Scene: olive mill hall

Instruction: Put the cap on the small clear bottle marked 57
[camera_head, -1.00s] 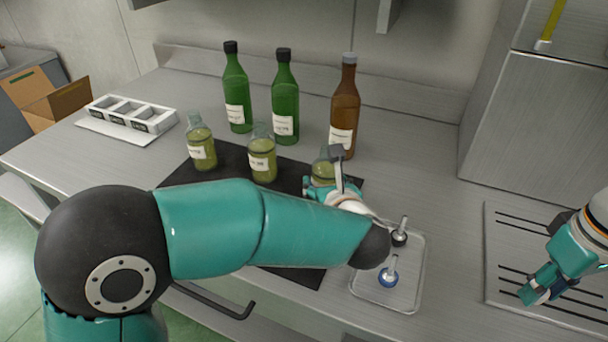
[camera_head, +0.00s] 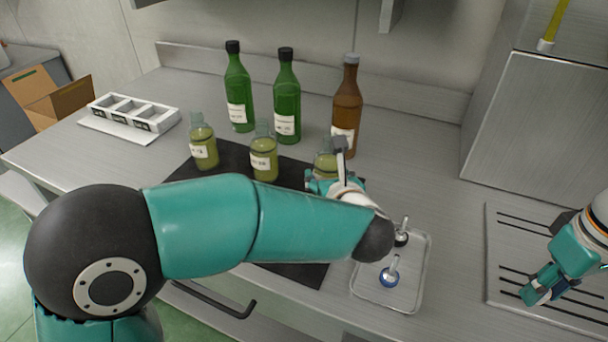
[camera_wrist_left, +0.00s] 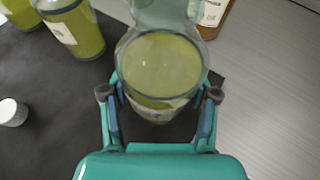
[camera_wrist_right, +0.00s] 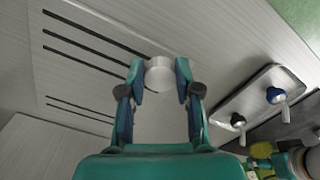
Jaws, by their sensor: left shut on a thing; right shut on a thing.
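Three small clear bottles of yellow-green oil stand on the dark mat: a left one (camera_head: 203,152), a middle one (camera_head: 264,160) and a right one (camera_head: 326,164). Their label numbers are too small to read. My left gripper (camera_head: 325,184) is shut around the right bottle, which also shows in the left wrist view (camera_wrist_left: 160,65); my arm partly hides it in the head view. My right gripper (camera_head: 533,296) is shut on a pale round cap (camera_wrist_right: 160,74) between its fingertips, over the grooved steel drainer at the right.
A tray (camera_head: 415,290) holds a dark-based stopper (camera_head: 401,236) and a blue-based one (camera_head: 390,276). Two green bottles (camera_head: 239,92) and a brown bottle (camera_head: 346,105) stand behind. A white cap-like piece (camera_wrist_left: 12,112) lies on the mat (camera_wrist_left: 50,80). A white divided holder (camera_head: 132,111) stands at left.

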